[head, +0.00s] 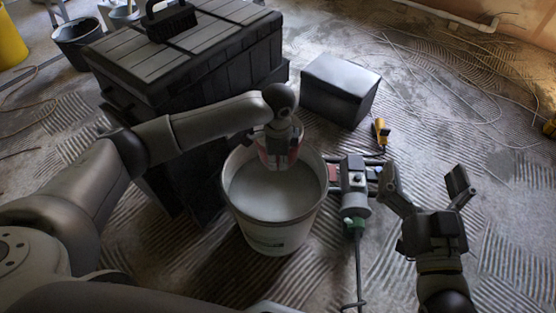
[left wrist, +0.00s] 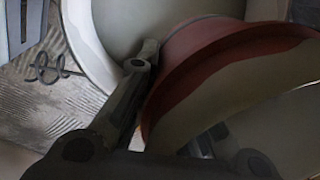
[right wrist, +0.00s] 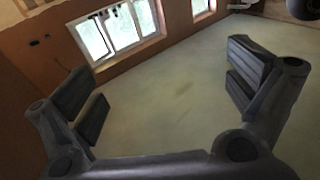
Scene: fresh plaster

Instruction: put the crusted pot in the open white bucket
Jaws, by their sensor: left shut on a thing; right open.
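The crusted pot (head: 268,158), reddish with a pale crust, is at the far inside edge of the open white bucket (head: 274,238). My left gripper (head: 280,138) is shut on the pot and partly hides it. In the left wrist view the pot's red rim and pale interior (left wrist: 225,75) fill the right side, tilted, with the white bucket's rim (left wrist: 84,45) behind it. I cannot tell whether the pot touches the bucket. My right gripper (head: 428,190) is open and empty, right of the bucket; its spread fingers show in the right wrist view (right wrist: 170,90).
A large black toolbox (head: 150,65) stands left of the bucket. A dark box (head: 340,90) is behind it. A corded power tool (head: 354,185) lies just right of it, with a small yellow tool (head: 381,130) beyond. The ridged floor at the right is mostly clear, apart from loose cables.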

